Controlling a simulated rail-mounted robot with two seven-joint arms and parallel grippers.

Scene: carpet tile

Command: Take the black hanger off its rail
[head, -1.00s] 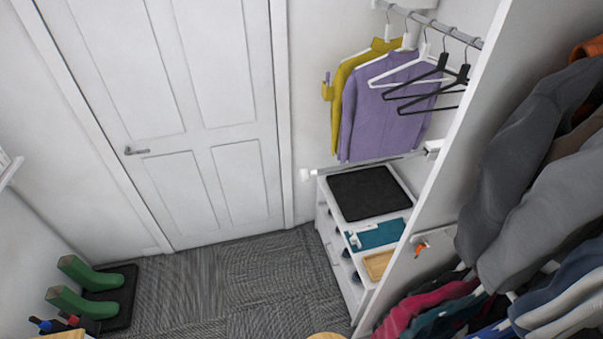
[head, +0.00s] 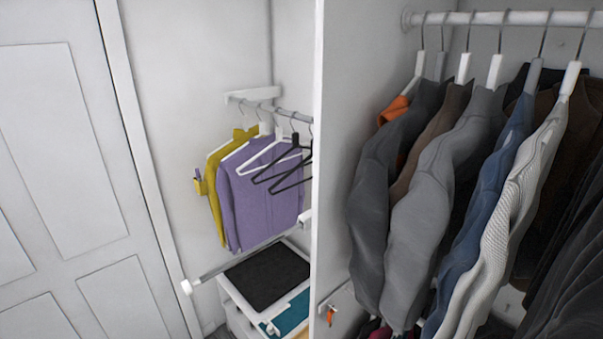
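A black hanger (head: 274,177) hangs empty on the grey rail (head: 285,114) in the alcove left of the white partition. A second black hanger (head: 296,181) hangs at its right, partly hidden by the partition edge. An empty white hanger (head: 262,162) hangs just left of them, in front of a purple garment (head: 262,203). A yellow garment (head: 215,185) hangs at the rail's far left. Neither of my grippers shows in the head view.
The white partition (head: 335,140) stands between the alcove and a wardrobe packed with jackets on a white rail (head: 510,18). A lower bar (head: 228,266) runs below the garments. A white unit with a black mat (head: 268,274) stands beneath. A white door (head: 60,190) is at left.

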